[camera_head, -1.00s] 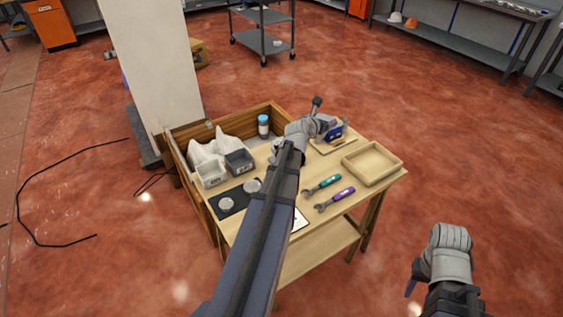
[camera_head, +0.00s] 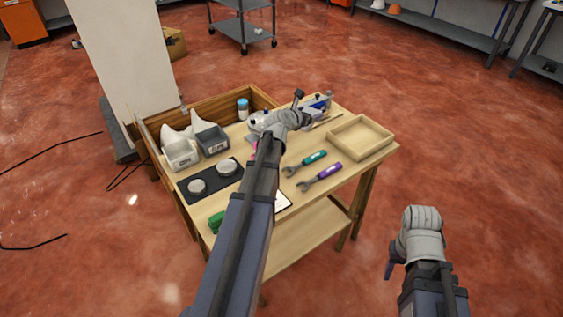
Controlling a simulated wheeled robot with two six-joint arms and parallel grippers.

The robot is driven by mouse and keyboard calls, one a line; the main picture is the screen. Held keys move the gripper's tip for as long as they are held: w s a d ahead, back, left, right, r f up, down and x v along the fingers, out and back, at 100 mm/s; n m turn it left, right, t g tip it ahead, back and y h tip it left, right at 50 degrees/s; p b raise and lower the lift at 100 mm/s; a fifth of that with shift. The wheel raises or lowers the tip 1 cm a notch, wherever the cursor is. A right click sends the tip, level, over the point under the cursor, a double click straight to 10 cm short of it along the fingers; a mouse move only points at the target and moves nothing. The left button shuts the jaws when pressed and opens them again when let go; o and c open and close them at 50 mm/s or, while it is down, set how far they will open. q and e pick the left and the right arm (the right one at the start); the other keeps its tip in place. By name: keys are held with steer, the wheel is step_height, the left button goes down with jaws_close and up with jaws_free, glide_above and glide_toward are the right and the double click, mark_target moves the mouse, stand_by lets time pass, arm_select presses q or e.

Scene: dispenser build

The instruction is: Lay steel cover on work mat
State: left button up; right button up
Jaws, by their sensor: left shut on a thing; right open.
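A black mat (camera_head: 205,172) lies on the left part of the wooden table. Two round silvery pieces, a front one (camera_head: 196,187) and a rear one (camera_head: 227,168), rest on it. I cannot tell whether either is the steel cover. My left gripper (camera_head: 314,111) is over the table's back right, beside a blue fixture (camera_head: 320,101). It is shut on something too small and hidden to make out. My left forearm crosses the table and hides part of its middle. My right gripper (camera_head: 390,264) is open and empty, off the table's right front side.
Two bins, a light one (camera_head: 181,155) and a dark one (camera_head: 213,140), stand behind the mat. A teal-handled wrench (camera_head: 305,163), a purple-handled wrench (camera_head: 321,177) and an empty wooden tray (camera_head: 359,137) are on the right. A blue-capped bottle (camera_head: 242,109) stands at the back.

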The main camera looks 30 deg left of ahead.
arm_select(q)
steer(key=shift+w+d+f, duration=0.15)
steer(key=shift+d+f, duration=0.1)
steer(key=shift+f, duration=0.35)
arm_select(e)
steer(key=shift+f, duration=0.6)
arm_select(q)
steer(key=shift+b, duration=0.3)
steer(key=b, duration=0.6)
glide_above(308, 143)
step_height(308, 143, down, 6)
steer(key=shift+f, duration=0.15)
arm_select(e)
step_height(308, 143, down, 6)
steer(key=shift+f, duration=0.15)
arm_select(q)
step_height(308, 143, down, 4)
steer(key=b, duration=0.3)
steer(key=shift+r+b, duration=0.2)
steer(key=shift+b, duration=0.2)
arm_select(e)
step_height(308, 143, down, 4)
steer(key=shift+r, duration=0.15)
arm_select(q)
steer(key=shift+f, duration=0.2)
steer(key=o, duration=1.3)
